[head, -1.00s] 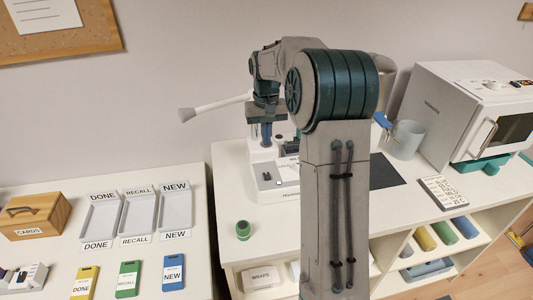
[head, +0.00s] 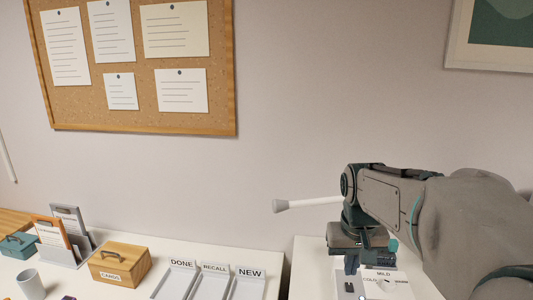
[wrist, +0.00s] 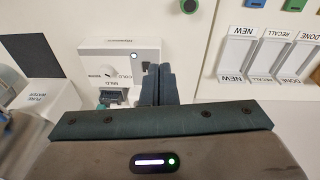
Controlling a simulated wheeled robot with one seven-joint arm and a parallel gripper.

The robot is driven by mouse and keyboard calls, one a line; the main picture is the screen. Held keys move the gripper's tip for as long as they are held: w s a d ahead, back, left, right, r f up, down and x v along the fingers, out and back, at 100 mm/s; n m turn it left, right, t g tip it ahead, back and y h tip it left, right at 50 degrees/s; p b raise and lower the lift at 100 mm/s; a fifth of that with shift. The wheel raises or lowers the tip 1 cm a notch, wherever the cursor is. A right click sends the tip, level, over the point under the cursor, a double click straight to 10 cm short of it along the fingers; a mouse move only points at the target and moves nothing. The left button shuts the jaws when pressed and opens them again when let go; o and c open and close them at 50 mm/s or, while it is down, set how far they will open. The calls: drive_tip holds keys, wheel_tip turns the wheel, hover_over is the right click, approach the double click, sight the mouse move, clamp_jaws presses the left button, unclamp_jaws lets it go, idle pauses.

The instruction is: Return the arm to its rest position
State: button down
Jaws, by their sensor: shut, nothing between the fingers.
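My arm (head: 400,205) reaches in from the right of the head view, bent with its wrist pointing down. My gripper (head: 352,266) hangs over or in front of a white machine (head: 400,291) marked MILD and COLD. In the wrist view my gripper's two dark fingers (wrist: 158,88) are together with nothing held. They overlap the right side of the white machine (wrist: 100,52) in that view; whether they touch it I cannot tell. The machine has a round dial and a small dark button.
Grey trays (head: 213,284) labelled DONE, RECALL and NEW lie on the left counter. A cork board (head: 130,65) hangs on the wall. A green object (wrist: 189,6) shows in the wrist view.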

drive_tip(key=s+a+f+t, duration=0.1)
drive_tip(key=s+f, duration=0.1)
drive_tip(key=s, duration=0.5)
drive_tip(key=s+a+f+t, duration=0.1)
drive_tip(key=s+f, duration=0.1)
drive_tip(key=s, duration=0.5)
drive_tip(key=shift+a+n+y, duration=0.3)
drive_tip(key=shift+a, duration=0.1)
